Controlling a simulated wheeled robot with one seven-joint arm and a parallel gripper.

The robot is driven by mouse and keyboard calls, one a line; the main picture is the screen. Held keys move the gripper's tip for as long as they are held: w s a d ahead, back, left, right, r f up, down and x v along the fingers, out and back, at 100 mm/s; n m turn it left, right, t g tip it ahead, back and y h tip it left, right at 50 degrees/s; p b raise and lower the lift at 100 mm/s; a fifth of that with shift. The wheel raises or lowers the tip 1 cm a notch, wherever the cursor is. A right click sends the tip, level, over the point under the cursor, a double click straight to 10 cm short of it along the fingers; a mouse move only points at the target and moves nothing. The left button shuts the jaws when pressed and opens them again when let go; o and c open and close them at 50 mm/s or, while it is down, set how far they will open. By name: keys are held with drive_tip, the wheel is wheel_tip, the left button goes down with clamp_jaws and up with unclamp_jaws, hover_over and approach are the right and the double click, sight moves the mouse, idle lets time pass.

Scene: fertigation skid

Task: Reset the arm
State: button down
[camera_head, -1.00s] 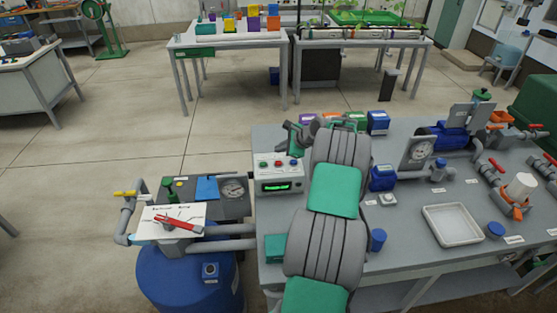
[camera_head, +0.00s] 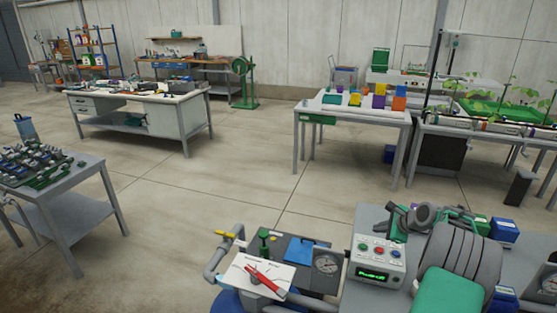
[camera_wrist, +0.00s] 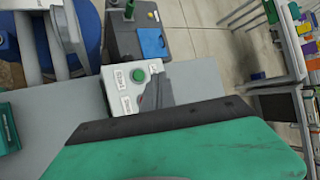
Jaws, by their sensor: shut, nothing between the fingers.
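My arm rises from the bottom right of the head view, with grey ribbed sleeves and green pads.
Left of the control box are a dark panel with a gauge (camera_head: 326,264), a blue pad (camera_head: 300,254) and a red-handled valve (camera_head: 264,279). Blue boxes (camera_head: 503,232) stand right of my arm. Open floor (camera_head: 240,190) lies beyond the bench.

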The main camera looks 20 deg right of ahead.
drive_tip(key=s+a+r+n+g, duration=0.1)
drive_tip(key=a+r+n, duration=0.45)
drive_tip(key=a, duration=0.55)
drive_tip(key=s+a+r+n+g, duration=0.15)
drive_tip(key=a+r+n, duration=0.4)
drive_tip(key=a, duration=0.65)
drive_tip(key=s+a+n+g, duration=0.1)
drive_tip(key=s+a+n, duration=0.5)
drive_tip(key=s, duration=0.5)
drive_tip(key=s+a+n+h+b, duration=0.1)
drive_tip(key=s+a+n, duration=0.6)
drive_tip(key=s+a, duration=0.3)
drive_tip(key=shift+s+a+r+g, duration=0.15)
drive_tip(key=shift+s+r+g, duration=0.25)
drive_tip(key=shift+s, duration=0.5)
drive_tip(key=shift+r, duration=0.1)
